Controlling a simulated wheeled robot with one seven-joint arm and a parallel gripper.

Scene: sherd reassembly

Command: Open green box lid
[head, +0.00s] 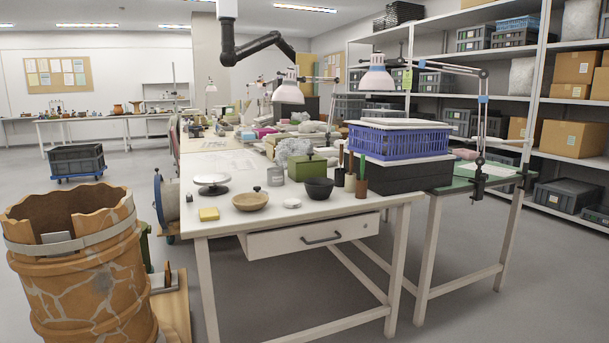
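A small green box (307,167) stands on the white table (330,205), behind the black bowl. The box is small in the head view, so the lid's seam cannot be made out.
Upright tools in holders (350,178) and a blue crate (398,139) are right of the box. A large cracked vessel (85,270) stands front left.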

